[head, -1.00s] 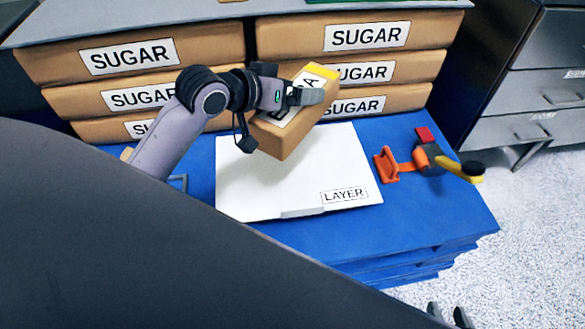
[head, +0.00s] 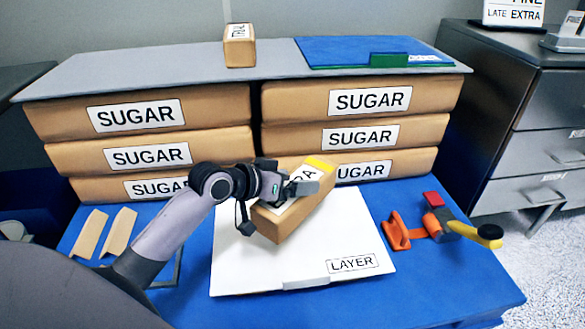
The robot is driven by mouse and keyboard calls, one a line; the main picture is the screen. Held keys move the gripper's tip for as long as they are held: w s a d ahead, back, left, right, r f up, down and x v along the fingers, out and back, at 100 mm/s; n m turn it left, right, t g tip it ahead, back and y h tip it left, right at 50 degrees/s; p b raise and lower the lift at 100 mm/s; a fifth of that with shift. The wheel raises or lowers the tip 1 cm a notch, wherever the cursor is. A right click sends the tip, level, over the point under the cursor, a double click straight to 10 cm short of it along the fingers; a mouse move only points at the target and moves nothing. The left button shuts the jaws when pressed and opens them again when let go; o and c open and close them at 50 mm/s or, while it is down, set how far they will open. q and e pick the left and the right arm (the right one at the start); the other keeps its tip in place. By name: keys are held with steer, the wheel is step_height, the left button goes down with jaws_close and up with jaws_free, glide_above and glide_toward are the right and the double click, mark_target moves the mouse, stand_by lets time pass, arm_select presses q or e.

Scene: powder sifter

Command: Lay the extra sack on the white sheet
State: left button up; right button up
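The extra sack (head: 285,218) is a tan block with a yellow end and a white label, mostly covered by my gripper; only the last letters show. My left gripper (head: 300,187) is shut on the sack's top and holds it at a slant over the white sheet (head: 245,270). I cannot tell whether the sack's underside touches the sheet. The white sheet is marked LAYER and lies on the blue stack in front of the sugar sacks. My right gripper is out of view.
Sugar sacks (head: 205,112) are stacked behind the sheet under a grey board (head: 180,68). An orange strap tool (head: 397,232) with a yellow handle lies right of the sheet. Two tan strips (head: 119,232) lie at left. A small sack (head: 239,50) and a blue panel (head: 345,50) are on top.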

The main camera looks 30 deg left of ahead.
mark_target(250, 214)
arm_select(q)
step_height(250, 214, down, 2)
steer(key=shift+f+b, duration=0.15)
steer(key=shift+b, duration=0.2)
step_height(250, 214, down, 4)
steer(key=shift+f+b, duration=0.25)
steer(key=shift+b, duration=0.7)
steer(key=shift+f, duration=0.6)
steer(key=o, duration=1.7)
steer(key=shift+f, duration=0.2)
steer(key=shift+c, duration=0.2)
steer(key=shift+s+a+r, duration=0.2)
steer(key=shift+s+r, duration=0.05)
steer(key=shift+s, duration=0.2)
steer(key=p+v, duration=0.3)
steer(key=v, duration=0.6)
steer(key=shift+s+r, duration=0.15)
steer(key=shift+s, duration=0.05)
steer(key=shift+v, duration=0.75)
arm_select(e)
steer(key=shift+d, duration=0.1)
